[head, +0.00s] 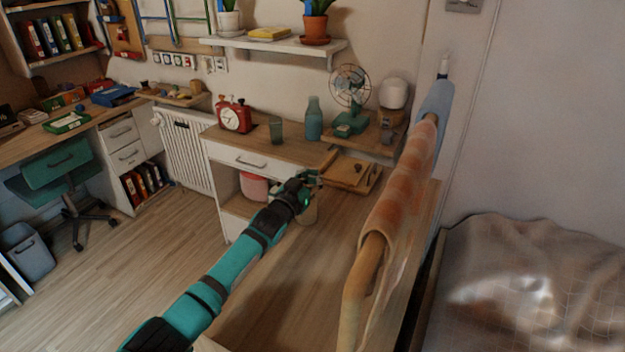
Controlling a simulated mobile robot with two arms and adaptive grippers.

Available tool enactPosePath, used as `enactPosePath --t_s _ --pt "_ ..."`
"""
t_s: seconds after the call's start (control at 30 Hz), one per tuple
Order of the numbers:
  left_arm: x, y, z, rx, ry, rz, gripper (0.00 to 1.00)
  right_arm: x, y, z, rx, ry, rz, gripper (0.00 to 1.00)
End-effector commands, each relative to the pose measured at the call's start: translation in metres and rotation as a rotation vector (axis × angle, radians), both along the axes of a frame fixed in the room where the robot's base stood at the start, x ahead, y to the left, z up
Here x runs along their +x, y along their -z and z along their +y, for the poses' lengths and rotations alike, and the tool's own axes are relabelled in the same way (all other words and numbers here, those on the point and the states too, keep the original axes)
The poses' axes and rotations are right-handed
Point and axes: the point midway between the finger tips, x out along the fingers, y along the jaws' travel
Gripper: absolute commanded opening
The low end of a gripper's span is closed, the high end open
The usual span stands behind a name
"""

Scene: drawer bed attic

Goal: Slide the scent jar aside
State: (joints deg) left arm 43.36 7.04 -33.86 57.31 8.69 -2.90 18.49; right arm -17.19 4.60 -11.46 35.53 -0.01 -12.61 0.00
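My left arm reaches in from the lower left. Its gripper (312,180) is over the wooden surface in the middle of the head view, near the front edge of a wooden tray. A small tan jar (310,214), which looks like the scent jar, stands just below and beside the gripper. The gripper and wrist hide part of it. I cannot tell whether they touch, and the fingers are too small to tell open from shut. My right gripper is not in view.
The wooden tray (352,174) lies just behind the gripper. A red clock (235,117), a glass (276,130), a teal bottle (313,119) and a fan (350,88) stand farther back. The near wooden surface (300,280) is clear.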

Motion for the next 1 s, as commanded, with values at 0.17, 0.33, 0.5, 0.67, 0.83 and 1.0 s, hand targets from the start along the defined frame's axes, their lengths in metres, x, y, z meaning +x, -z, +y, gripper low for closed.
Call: enactPosePath --t_s 0.17,0.33,0.5,0.67,0.83,1.0 --pt "0.0006 -0.0001 -0.0004 0.0 0.0 0.001 0.0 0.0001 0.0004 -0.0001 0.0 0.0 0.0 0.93" --pt "0.0005 -0.0001 -0.0003 0.0 0.0 0.001 0.0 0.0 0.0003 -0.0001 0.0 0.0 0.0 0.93" --pt "0.0005 0.0 -0.0002 0.0 0.0 0.001 0.14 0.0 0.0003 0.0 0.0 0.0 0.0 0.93" --pt "0.0004 0.0 -0.0001 0.0 0.0 0.001 0.35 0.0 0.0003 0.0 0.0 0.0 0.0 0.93" --pt "0.0004 0.0 -0.0001 0.0 0.0 0.0 0.35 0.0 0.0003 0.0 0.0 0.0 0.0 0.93" --pt "-0.0025 0.0012 0.0015 0.001 -0.001 0.002 0.35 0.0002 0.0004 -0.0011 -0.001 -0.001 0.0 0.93"
